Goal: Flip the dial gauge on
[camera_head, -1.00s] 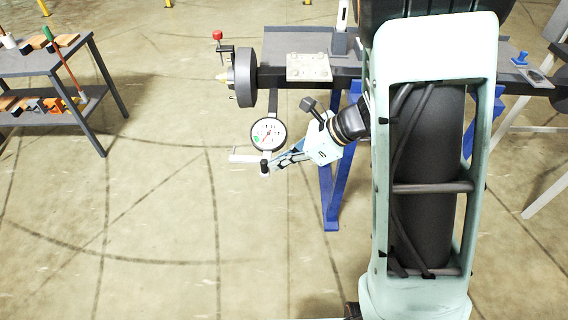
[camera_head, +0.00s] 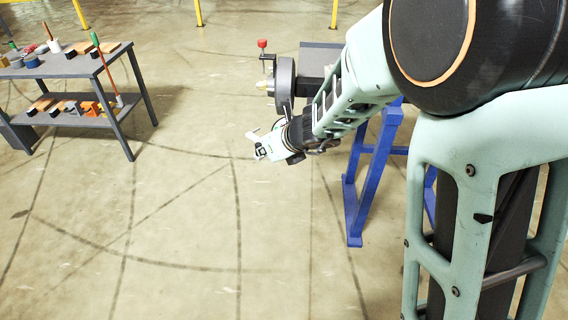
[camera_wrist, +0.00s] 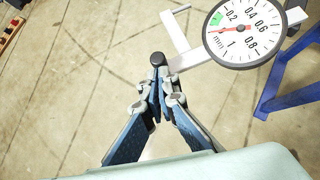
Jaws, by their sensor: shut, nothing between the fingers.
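The dial gauge (camera_wrist: 246,30) has a white face, black rim, red needle and green patch; it is at the upper right of the wrist view. A pale bracket (camera_wrist: 176,35) extends from its left side. A black round knob (camera_wrist: 157,59) sits at the end of a pale bar below and left of the dial. My gripper (camera_wrist: 161,88) is shut and empty, its fingertips just below the knob; I cannot tell whether they touch it. In the head view my gripper (camera_head: 262,150) is beside the gauge, whose face is mostly hidden by my arm.
A dark machine with a round chuck (camera_head: 284,78) and red knob (camera_head: 262,43) stands behind, on blue legs (camera_head: 372,180). A grey tool table (camera_head: 70,62) stands at the left. The floor in front is clear.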

